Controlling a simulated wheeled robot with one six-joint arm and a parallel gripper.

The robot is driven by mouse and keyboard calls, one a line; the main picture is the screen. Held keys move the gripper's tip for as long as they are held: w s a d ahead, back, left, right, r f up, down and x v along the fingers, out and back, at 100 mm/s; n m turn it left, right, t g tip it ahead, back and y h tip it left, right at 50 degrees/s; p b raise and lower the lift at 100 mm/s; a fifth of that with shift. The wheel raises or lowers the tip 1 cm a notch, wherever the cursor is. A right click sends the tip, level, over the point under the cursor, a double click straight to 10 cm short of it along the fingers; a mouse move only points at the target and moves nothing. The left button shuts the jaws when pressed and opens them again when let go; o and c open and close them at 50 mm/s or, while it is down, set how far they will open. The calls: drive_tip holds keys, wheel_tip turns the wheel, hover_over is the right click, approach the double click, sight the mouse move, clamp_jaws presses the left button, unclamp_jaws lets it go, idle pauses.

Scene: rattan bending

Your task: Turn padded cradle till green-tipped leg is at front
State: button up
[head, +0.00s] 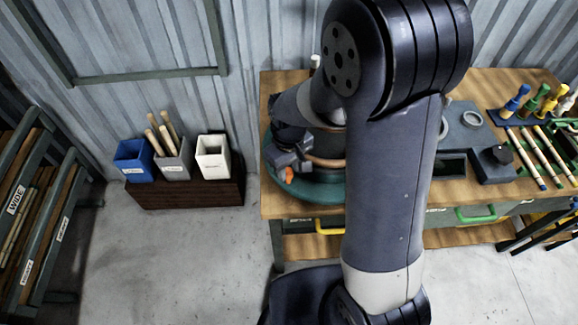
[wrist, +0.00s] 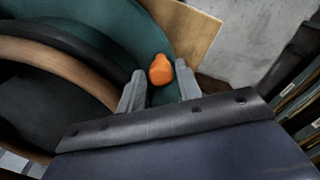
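The padded cradle is a round dark teal disc (head: 305,190) on the left end of the workbench, with a tan ring and a dark ring on it. My arm covers much of it. In the wrist view the teal disc (wrist: 110,25) fills the upper left, with the black ring (wrist: 60,38) and tan ring (wrist: 65,70) beside it. An orange knob (wrist: 160,70) stands near the disc's rim; it also shows in the head view (head: 288,175). My gripper (wrist: 159,78) is open, its fingers on either side of the knob with narrow gaps. No green-tipped leg is visible.
The wooden workbench (head: 275,84) carries a grey fixture (head: 464,130) and several colour-handled tools at right. Blue, grey and white bins (head: 213,158) stand on a low wooden box left of the bench. A rack stands at far left. The floor (head: 185,255) between is clear.

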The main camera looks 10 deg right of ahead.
drive_tip(key=shift+c, duration=0.3)
clamp_jaws()
drive_tip(key=shift+w+a+m, duration=0.6)
drive_tip(key=shift+w+m, duration=0.15)
drive_tip(key=shift+w, duration=0.25)
drive_tip(key=shift+w+a+m, duration=0.65)
drive_tip(key=shift+w+m, duration=0.15)
drive_tip(key=shift+w, duration=0.2)
drive_tip(key=shift+w+a+m, duration=0.6)
drive_tip(key=shift+w+m, duration=0.15)
drive_tip(key=shift+w, duration=0.25)
drive_tip(key=shift+o, duration=0.3)
unclamp_jaws()
drive_tip(key=shift+r, duration=0.1)
